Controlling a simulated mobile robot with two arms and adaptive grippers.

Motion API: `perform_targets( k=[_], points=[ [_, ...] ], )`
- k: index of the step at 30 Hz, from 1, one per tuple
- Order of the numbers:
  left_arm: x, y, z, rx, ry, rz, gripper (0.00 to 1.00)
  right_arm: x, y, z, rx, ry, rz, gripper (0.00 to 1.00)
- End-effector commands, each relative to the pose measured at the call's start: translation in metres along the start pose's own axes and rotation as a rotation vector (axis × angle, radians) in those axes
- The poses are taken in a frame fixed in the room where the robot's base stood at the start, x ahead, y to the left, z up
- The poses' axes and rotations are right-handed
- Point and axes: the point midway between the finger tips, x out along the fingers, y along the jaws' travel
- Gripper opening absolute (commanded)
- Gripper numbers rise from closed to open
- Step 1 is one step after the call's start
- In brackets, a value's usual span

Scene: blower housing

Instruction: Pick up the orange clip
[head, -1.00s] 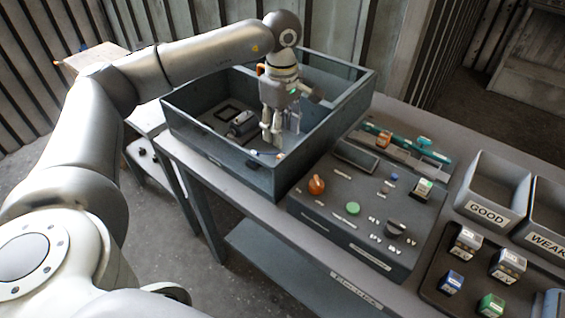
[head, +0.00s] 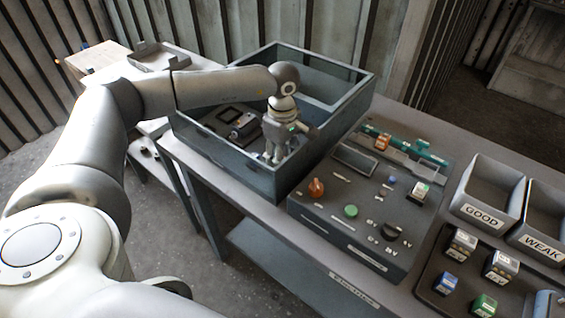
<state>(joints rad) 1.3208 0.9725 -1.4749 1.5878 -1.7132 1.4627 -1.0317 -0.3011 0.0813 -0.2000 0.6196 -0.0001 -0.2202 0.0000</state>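A small orange block (head: 382,142) sits at the back of the grey control panel (head: 345,228), beside a teal strip. I cannot tell whether it is the orange clip; no other clip-shaped orange thing shows clearly. A round orange knob (head: 316,188) stands at the panel's left. My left gripper (head: 272,158) points down inside the grey open box (head: 225,170), left of the panel and well away from the orange block. Its fingers are too small to tell whether they are open or shut. My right gripper is out of view.
A dark device (head: 243,127) lies in the box near my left gripper. The box's high walls surround the gripper. Bins marked GOOD (head: 487,190) and WEAK (head: 543,215) stand at the right, with a dark tray (head: 440,270) of small coloured blocks before them.

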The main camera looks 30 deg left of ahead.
Motion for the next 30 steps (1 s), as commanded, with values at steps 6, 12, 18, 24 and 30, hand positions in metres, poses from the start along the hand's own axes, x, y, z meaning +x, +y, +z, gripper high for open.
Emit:
perform_targets(
  k=[6, 12, 18, 24, 30],
  points=[
    [0.000, 0.000, 0.000, 0.000, 0.000, 0.000, 0.12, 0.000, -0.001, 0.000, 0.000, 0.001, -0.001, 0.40],
    [-0.001, 0.000, 0.000, 0.000, 0.000, 0.000, 0.05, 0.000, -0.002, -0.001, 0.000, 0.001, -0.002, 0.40],
    [-0.004, 0.001, 0.000, 0.000, -0.001, 0.002, 0.05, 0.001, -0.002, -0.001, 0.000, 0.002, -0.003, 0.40],
    [-0.034, 0.002, 0.000, 0.000, -0.001, 0.006, 0.05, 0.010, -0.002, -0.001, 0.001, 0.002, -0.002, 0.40],
    [-0.074, 0.001, 0.001, 0.001, -0.001, 0.005, 0.05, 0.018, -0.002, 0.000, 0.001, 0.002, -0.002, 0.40]
  ],
)
